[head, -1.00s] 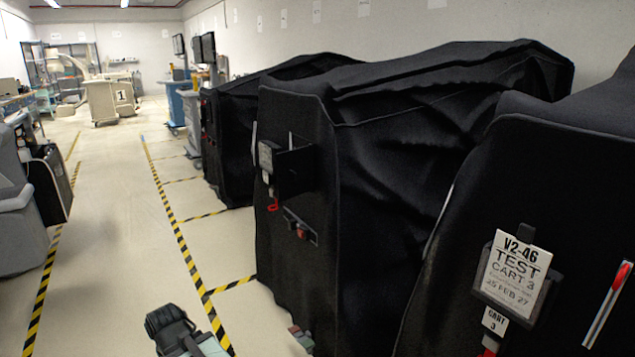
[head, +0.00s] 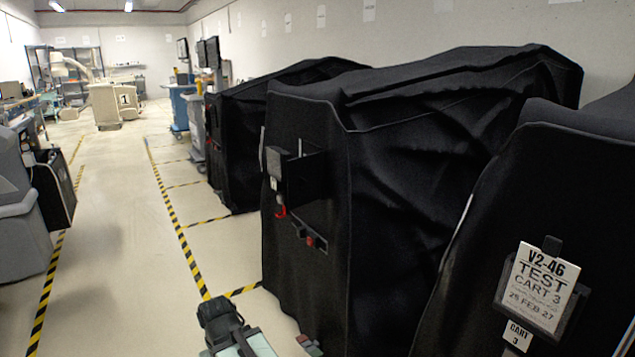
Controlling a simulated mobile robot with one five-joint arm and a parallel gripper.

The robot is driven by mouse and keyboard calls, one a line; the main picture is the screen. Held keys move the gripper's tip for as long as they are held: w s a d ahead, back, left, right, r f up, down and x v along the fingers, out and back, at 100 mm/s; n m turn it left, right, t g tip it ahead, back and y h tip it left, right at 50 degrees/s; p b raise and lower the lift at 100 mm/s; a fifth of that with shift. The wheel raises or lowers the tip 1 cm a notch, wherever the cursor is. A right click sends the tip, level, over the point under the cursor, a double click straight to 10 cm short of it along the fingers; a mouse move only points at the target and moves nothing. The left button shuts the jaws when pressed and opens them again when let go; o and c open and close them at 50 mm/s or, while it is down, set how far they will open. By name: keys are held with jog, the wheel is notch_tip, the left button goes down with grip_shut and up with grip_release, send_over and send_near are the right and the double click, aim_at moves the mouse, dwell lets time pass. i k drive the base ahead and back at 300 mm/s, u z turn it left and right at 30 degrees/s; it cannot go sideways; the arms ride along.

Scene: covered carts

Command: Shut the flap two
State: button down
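The middle covered cart (head: 400,200) is draped in black cloth. On its front, a small dark flap (head: 306,176) stands out from the cloth, apparently open, beside a grey label plate (head: 274,162). No number is readable on the flap. My gripper (head: 215,310) is low at the bottom of the head view, in front of and below the cart's front, apart from the flap. It looks dark and compact. Its fingers cannot be made out, so I cannot tell whether it is open or shut.
A red-marked fitting (head: 311,241) sits below the flap. Cart 3 (head: 600,210), with a white sign (head: 540,279), stands close at right. Another covered cart (head: 232,150) stands farther back. The floor aisle (head: 120,220) at left is clear, marked with yellow-black tape (head: 180,235).

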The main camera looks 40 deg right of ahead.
aim_at(303, 173)
jog(key=z, duration=0.05)
jog(key=i, duration=0.95)
jog(key=u, duration=0.05)
